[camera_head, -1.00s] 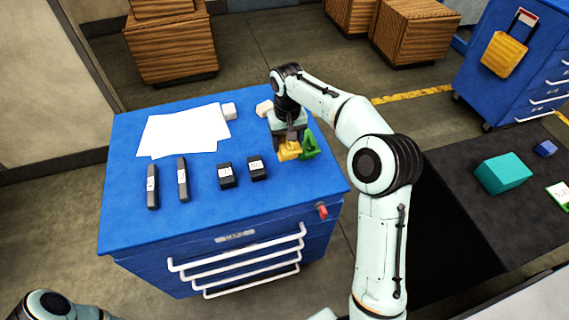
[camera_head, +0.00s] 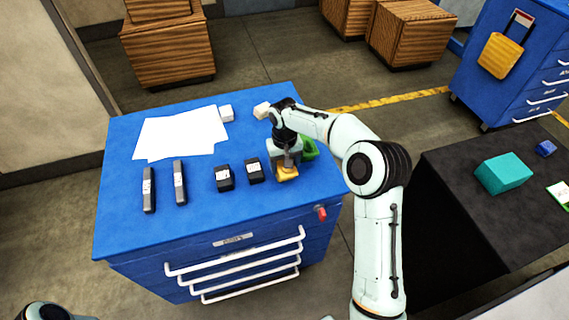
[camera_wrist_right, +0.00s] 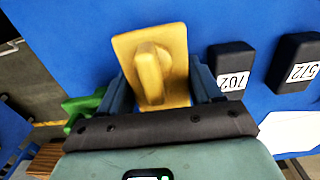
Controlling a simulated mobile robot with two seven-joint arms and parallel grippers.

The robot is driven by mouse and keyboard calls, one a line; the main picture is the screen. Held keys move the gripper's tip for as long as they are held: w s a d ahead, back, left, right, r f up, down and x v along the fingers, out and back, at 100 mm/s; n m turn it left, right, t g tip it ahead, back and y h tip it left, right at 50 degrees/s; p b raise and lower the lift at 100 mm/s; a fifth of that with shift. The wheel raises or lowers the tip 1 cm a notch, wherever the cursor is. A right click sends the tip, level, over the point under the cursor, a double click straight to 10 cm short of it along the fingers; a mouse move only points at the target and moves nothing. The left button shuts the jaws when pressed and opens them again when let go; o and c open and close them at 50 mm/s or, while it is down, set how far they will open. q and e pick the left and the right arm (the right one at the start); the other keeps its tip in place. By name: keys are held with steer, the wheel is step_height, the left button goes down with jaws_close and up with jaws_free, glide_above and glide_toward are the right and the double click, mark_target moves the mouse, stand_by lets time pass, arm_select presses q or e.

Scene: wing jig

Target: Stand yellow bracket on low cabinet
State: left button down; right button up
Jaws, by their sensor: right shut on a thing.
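The yellow bracket (camera_head: 287,174) is at the right part of the low blue cabinet's top (camera_head: 200,212). My right gripper (camera_head: 286,162) comes down from above and is shut on it. In the right wrist view the bracket (camera_wrist_right: 174,43) shows a flat plate and a rib, with my right gripper's fingers (camera_wrist_right: 165,82) on either side. I cannot tell whether its underside touches the cabinet top. My left gripper is out of view.
A green part (camera_head: 309,148) stands just behind right of the bracket. Black labelled blocks (camera_head: 255,170) stand to its left. The cabinet's front strip is clear.

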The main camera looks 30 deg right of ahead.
steer(key=shift+f, duration=0.1)
steer(key=o, duration=1.3)
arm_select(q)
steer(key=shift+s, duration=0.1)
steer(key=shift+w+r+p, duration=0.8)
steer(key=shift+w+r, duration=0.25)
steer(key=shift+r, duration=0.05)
arm_select(e)
step_height(320, 180, up, 12)
